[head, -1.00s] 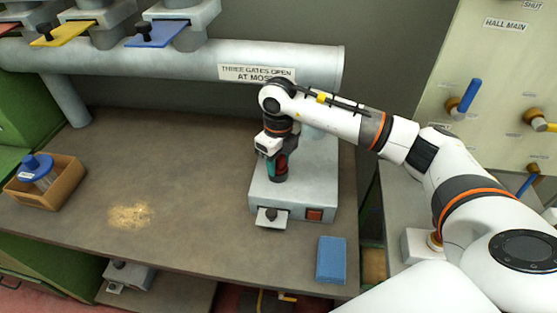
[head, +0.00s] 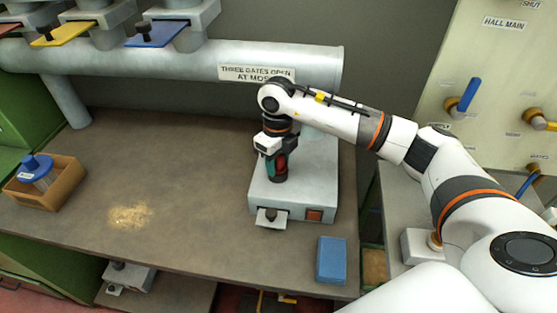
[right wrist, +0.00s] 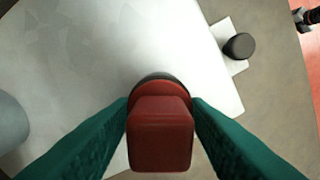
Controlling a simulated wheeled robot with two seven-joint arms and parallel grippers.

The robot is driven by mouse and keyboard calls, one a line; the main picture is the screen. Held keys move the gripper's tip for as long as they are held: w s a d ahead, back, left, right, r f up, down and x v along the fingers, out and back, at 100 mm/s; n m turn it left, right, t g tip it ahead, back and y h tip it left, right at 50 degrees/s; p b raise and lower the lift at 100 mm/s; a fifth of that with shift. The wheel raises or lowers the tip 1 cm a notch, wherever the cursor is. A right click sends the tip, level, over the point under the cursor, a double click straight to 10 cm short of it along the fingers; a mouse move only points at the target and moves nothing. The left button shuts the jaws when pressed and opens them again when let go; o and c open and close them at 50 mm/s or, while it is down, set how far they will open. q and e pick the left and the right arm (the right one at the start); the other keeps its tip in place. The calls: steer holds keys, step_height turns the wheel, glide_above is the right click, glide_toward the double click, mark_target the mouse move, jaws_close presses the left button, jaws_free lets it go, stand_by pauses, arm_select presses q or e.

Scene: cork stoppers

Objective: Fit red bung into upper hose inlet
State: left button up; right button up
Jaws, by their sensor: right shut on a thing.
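My right gripper (head: 275,164), with green fingers, points down over the grey metal box on the bench. It is shut on the red bung (right wrist: 160,135), which shows between the fingers in the right wrist view and as a red patch (head: 281,163) in the head view. Directly under the bung is a dark round collar (head: 279,179) on top of the box, likely the upper hose inlet. Its dark rim (right wrist: 158,79) shows behind the bung in the right wrist view. The bung's lower end is hidden, so I cannot tell how far it sits in. My left gripper is out of view.
The grey box (head: 315,165) has a front plate with a dark knob (head: 270,215) and a red switch (head: 314,215). A blue block (head: 331,260) lies at the bench's front edge. A wooden box (head: 62,190) stands left. The mid-left bench is clear apart from sawdust (head: 130,216).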

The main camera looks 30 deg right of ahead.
mark_target(280, 169)
steer(key=shift+s+a+f+b, duration=0.1)
steer(key=shift+s+f+b, duration=0.2)
steer(key=shift+f+b, duration=0.3)
steer(key=shift+s+a+f+b, duration=0.1)
steer(key=shift+s+f+b, duration=0.25)
steer(key=shift+f, duration=0.35)
stand_by(1.9)
steer(key=shift+w+r+g, duration=0.15)
steer(key=shift+g, duration=0.15)
stand_by(0.6)
steer(key=shift+s+f+b, duration=0.2)
steer(key=shift+f+b, duration=0.2)
steer(key=shift+b, duration=0.2)
stand_by(0.6)
steer(key=shift+w+r, duration=0.1)
steer(key=shift+r, duration=0.1)
stand_by(0.8)
steer(key=o, duration=1.1)
steer(key=shift+d, duration=0.15)
steer(key=shift+c, duration=0.2)
steer(key=r, duration=0.1)
steer(key=w+r, duration=0.1)
steer(key=r, duration=0.1)
steer(key=r+b, duration=0.1)
steer(key=shift+w+r, duration=0.25)
steer(key=shift+w, duration=0.1)
step_height(280, 169, up, 10)
steer(key=shift+s+d+r, duration=0.15)
steer(key=shift+s+d, duration=0.05)
